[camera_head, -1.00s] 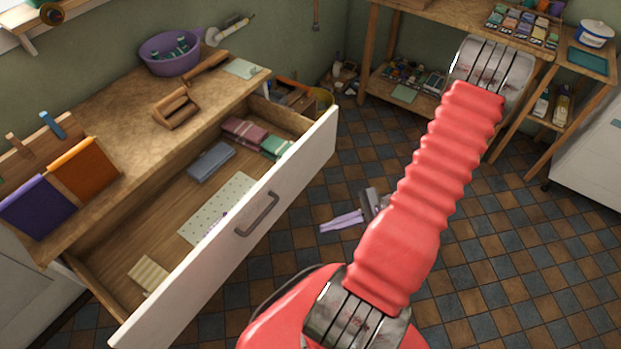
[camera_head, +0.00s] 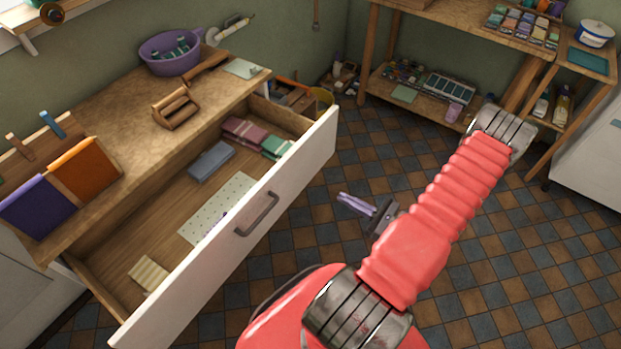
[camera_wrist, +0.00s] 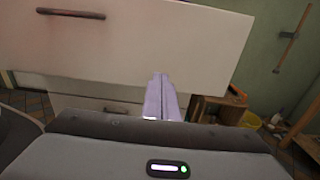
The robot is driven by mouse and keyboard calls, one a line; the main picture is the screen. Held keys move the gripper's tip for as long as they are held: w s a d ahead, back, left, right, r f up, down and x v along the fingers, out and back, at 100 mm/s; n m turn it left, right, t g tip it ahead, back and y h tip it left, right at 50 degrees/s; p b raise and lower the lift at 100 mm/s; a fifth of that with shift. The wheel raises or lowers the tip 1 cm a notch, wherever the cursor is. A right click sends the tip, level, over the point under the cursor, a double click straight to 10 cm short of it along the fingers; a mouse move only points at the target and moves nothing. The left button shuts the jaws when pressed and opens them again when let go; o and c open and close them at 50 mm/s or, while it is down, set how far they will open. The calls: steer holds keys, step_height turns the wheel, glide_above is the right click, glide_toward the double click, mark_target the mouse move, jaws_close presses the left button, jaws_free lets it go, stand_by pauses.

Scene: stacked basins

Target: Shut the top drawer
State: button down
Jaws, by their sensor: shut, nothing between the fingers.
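The top drawer (camera_head: 228,254) stands wide open under the wooden worktop, its white front pulled out toward me. Its dark handle (camera_head: 257,214) sits near the middle of the front. Inside lie folded cloths, a grey-blue case and a dotted sheet. My gripper (camera_head: 342,197), with pale purple fingers, is shut and empty, in front of the drawer and to the right of the handle, apart from it in the head view. In the wrist view the fingers (camera_wrist: 158,95) point at the lower part of the drawer front (camera_wrist: 170,45); whether they touch it I cannot tell.
A purple basin (camera_head: 170,55) and a wooden tool (camera_head: 175,108) stand on the worktop (camera_head: 120,105). A lower drawer front (camera_wrist: 95,104) shows below the open one in the wrist view. A shelf table (camera_head: 455,35) stands at the back right. The tiled floor between is clear.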

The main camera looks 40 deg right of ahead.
mark_target(302, 173)
steer(key=shift+d+r, duration=0.1)
steer(key=shift+r, duration=0.15)
steer(key=shift+w, duration=0.1)
steer(key=shift+x, duration=6.95)
steer(key=shift+r, duration=0.1)
steer(key=shift+w, duration=0.15)
